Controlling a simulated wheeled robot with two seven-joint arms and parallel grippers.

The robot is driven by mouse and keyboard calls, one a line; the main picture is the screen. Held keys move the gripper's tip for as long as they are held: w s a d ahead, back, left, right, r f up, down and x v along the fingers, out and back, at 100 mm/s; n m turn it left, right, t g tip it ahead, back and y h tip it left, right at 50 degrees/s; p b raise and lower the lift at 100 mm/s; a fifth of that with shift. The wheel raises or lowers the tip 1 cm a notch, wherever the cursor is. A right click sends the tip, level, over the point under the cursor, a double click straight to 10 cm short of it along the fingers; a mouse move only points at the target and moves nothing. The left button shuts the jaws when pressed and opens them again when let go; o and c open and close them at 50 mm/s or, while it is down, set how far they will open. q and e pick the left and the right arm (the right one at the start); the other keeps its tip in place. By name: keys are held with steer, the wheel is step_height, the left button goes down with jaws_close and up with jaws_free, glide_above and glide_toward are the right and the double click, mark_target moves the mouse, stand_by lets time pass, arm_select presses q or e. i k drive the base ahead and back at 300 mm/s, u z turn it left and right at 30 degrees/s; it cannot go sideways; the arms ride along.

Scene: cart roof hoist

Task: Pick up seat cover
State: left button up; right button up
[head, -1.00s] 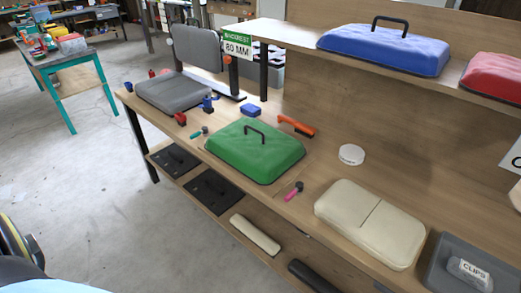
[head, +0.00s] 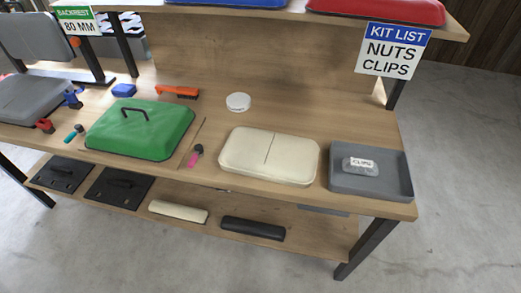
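A green padded cover (head: 143,131) with a black handle lies on the workbench (head: 222,117), left of centre. A cream padded cushion (head: 269,155) with a seam across it lies on the bench to the right. A blue cover (head: 245,2) and a red cover (head: 376,9) are on the upper shelf, cut by the top edge. Which of these is the seat cover, I cannot tell. Neither of my grippers is in view.
A grey tray (head: 398,178) holding a clear clips pack (head: 360,166) stands at the bench's right end. A white round tub (head: 238,102), an orange brush (head: 177,91) and a pink-handled tool (head: 195,156) lie nearby. A grey seat (head: 32,99) stands left. Floor right is clear.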

mark_target(154, 135)
steer(key=u, duration=2.2)
steer(key=i, duration=1.4)
steer(key=z, duration=3)
